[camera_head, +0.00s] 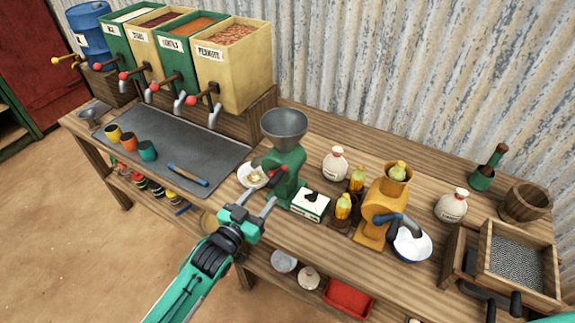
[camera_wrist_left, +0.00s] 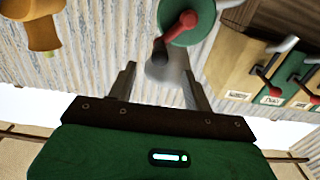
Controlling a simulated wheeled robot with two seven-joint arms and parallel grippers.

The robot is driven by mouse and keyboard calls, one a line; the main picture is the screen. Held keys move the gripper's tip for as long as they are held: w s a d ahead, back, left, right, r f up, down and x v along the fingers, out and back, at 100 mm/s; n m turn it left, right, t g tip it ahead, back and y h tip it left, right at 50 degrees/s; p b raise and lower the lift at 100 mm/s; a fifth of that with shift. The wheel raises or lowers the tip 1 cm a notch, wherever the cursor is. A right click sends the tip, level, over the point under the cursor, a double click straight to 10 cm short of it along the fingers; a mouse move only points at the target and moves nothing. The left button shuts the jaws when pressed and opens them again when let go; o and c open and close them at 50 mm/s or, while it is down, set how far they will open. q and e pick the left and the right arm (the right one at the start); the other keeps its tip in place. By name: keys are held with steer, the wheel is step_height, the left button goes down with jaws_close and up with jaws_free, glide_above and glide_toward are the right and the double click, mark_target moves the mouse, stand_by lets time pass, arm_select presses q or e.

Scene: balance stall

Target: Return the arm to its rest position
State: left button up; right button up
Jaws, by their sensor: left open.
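My left gripper (camera_head: 250,205) is open and empty in the head view, in front of the green hand mill (camera_head: 287,180) near the table's front edge. Its arm comes in from the bottom left. In the left wrist view the two fingers of the left gripper (camera_wrist_left: 160,85) are spread apart with nothing held between them. The green mill with its red knob also shows beyond the fingers in the left wrist view (camera_wrist_left: 200,20). My right gripper is not clearly seen; dark and green parts show at the bottom right corner of the head view.
The wooden table (camera_head: 290,238) holds a white bowl (camera_head: 252,176), a green-white box (camera_head: 310,204), a yellow mill (camera_head: 375,217), a blue-rimmed bowl (camera_head: 425,249) and a sieve box (camera_head: 513,275). Dispensers (camera_head: 235,62) stand behind a grey mat (camera_head: 190,140). Open floor (camera_head: 70,240) lies at the left front.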

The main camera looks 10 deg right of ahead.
arm_select(q)
steer(key=shift+a, duration=0.1)
stand_by(0.4)
steer(key=s+a+f+n+g+y, duration=0.1)
steer(key=s+a+f+g+y, duration=0.3)
steer(key=f, duration=0.8)
steer(key=s+a+f+n+t+y, duration=0.15)
steer(key=a+f, duration=0.35)
steer(key=f, duration=0.7)
steer(key=s+a+f+n+g+y, duration=0.1)
steer(key=s+a+f+g+y, duration=0.25)
steer(key=f, duration=0.85)
steer(key=s+a+f+g, duration=0.1)
steer(key=s+a+f, duration=0.2)
steer(key=s+f, duration=0.3)
steer(key=s+a+f+g+b, duration=0.1)
steer(key=s+a+f, duration=0.2)
steer(key=s+f, duration=0.3)
steer(key=s+a+f+g, duration=0.2)
steer(key=s+a+f, duration=0.15)
steer(key=s, duration=0.45)
steer(key=s+a+f+g, duration=0.1)
steer(key=s+f, duration=0.2)
steer(key=s, duration=0.7)
steer(key=s+a+f+n+g+y, duration=0.1)
steer(key=s+f, duration=0.3)
steer(key=s, duration=0.6)
steer(key=shift+a+g+y, duration=0.2)
steer(key=shift+g+y, duration=0.1)
steer(key=shift+g, duration=0.5)
